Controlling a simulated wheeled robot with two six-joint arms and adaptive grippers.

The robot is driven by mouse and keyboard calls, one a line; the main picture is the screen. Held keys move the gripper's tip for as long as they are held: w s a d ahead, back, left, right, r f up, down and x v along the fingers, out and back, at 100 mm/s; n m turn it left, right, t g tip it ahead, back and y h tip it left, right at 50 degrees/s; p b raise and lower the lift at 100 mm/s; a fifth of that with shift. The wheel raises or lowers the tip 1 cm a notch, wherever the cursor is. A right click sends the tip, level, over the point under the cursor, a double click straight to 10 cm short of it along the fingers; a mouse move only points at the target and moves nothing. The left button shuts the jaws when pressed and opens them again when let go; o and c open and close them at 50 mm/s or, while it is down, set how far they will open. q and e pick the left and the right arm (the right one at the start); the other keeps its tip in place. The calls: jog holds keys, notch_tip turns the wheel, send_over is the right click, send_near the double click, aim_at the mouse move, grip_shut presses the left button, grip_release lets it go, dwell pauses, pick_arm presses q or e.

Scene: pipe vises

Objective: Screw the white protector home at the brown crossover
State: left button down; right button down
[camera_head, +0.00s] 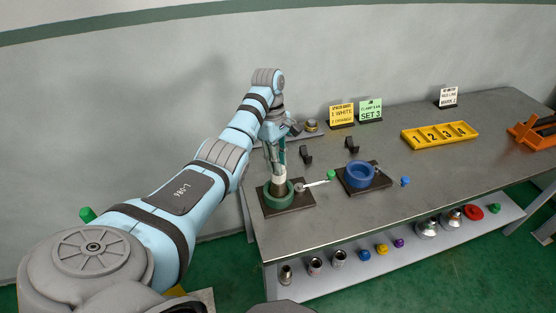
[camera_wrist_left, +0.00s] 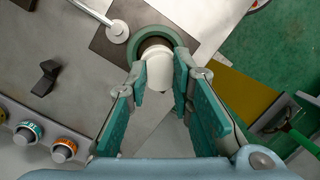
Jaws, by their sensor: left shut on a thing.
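The white protector (camera_wrist_left: 159,71) is a pale cylinder between the fingers of my left gripper (camera_wrist_left: 161,85), which is shut on it. In the head view the protector (camera_head: 279,172) stands roughly upright over the green ring vise (camera_head: 279,204), with my left gripper (camera_head: 276,155) above it. A dark brown rim, likely the brown crossover (camera_wrist_left: 146,43), shows inside the green ring in the wrist view. The protector and gripper cover most of it. I cannot tell whether the threads are engaged. My right gripper is not in view.
A blue ring vise (camera_head: 360,179) stands to the right of the green one. A silver handle (camera_head: 318,184) with a green knob lies between them. A yellow numbered tray (camera_head: 440,135) and an orange rack (camera_head: 536,132) are farther right. Several parts sit on the lower shelf (camera_head: 345,280).

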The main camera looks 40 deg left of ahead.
pick_arm(q)
jog(key=c, duration=1.3)
grip_release()
jog(key=shift+c, duration=0.2)
